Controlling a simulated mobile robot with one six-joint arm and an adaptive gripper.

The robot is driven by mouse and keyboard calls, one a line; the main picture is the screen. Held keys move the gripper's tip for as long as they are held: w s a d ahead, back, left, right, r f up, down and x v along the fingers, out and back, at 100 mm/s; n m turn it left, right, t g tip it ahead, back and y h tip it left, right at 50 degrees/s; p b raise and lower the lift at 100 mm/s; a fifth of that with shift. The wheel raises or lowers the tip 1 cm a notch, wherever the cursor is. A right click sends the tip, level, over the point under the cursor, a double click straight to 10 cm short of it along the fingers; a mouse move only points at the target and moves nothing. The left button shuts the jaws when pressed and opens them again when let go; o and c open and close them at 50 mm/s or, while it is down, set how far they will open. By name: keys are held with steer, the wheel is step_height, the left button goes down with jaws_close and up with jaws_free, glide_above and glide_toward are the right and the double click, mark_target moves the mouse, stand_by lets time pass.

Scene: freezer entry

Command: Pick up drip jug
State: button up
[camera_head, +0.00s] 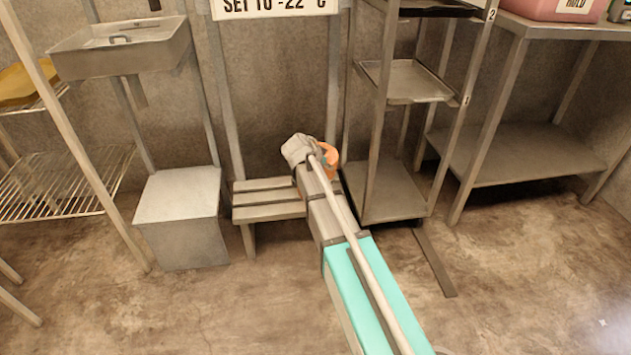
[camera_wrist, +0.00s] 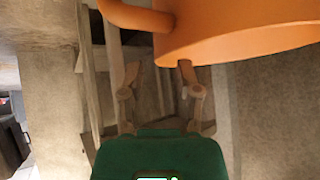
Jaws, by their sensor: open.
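The drip jug is orange. In the wrist view the jug (camera_wrist: 240,32) fills the top right, cut off by the frame edge, with its handle (camera_wrist: 135,15) at the top left. My gripper (camera_wrist: 158,72) is open there, its two fingers apart with nothing between them. The right fingertip meets the jug's lower edge in the picture; I cannot tell whether they touch. The left fingertip is below the handle. In the head view, part of the jug (camera_head: 331,158) shows beside the end of my arm, which hides the rest and my fingers.
A low slatted bench (camera_head: 268,201) stands by the wall behind my arm. A shelf rack (camera_head: 393,192) with a tray (camera_head: 410,80) is just right of it. A grey box (camera_head: 181,215) stands left, below a wall basin (camera_head: 122,48). A steel table (camera_head: 535,155) is at right. The front floor is clear.

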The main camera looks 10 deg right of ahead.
steer(key=shift+b+x, duration=1)
steer(key=shift+x, duration=0.8)
steer(key=shift+s, duration=0.1)
jaws_close()
